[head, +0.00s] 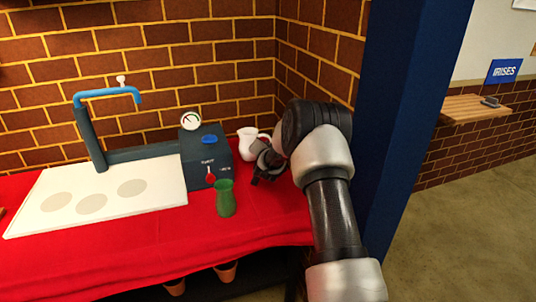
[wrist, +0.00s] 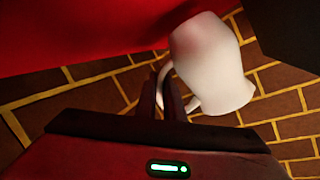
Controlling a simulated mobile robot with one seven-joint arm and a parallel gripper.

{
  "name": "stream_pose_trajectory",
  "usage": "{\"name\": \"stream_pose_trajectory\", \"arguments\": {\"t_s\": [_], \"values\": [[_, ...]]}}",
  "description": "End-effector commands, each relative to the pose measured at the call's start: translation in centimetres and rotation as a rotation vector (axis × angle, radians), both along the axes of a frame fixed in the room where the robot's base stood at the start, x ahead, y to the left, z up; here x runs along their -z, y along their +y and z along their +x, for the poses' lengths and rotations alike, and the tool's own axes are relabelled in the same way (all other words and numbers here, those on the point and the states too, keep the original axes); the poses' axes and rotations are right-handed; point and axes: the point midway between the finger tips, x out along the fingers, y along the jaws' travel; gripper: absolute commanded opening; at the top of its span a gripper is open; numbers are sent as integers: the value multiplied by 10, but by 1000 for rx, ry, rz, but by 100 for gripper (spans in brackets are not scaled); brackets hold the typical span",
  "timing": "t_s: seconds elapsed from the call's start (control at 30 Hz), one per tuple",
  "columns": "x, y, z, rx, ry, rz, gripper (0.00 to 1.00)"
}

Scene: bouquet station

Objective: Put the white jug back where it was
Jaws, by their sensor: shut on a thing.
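The white jug (head: 248,143) stands at the back of the red-covered counter, just right of the dark machine, and looks upright. In the wrist view the jug (wrist: 212,65) fills the upper right, with its handle toward my gripper. My gripper (wrist: 163,92) is shut on the jug's handle. In the head view my gripper (head: 267,165) reaches in from the right and hides part of the jug's lower right side. I cannot tell whether the jug's base touches the cloth.
The dark machine (head: 205,157) with a gauge and red lever is close on the jug's left. A green vase (head: 225,198) stands in front of it. A white board (head: 110,197) lies under a blue tap (head: 108,93). Brick walls close off the back corner.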

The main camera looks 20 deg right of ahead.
Motion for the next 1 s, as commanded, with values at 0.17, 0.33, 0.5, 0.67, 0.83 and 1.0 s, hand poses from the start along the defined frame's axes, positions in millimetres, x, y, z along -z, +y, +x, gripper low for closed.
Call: {"name": "stream_pose_trajectory", "arguments": {"t_s": [0.17,0.33,0.5,0.67,0.83,1.0], "values": [[21,-1,0,3,-3,1,0],[20,-1,0,2,-4,0,0],[24,-1,0,2,-3,1,0],[25,0,0,1,2,1,27],[25,0,0,1,2,1,27],[20,0,0,1,2,1,27]]}}
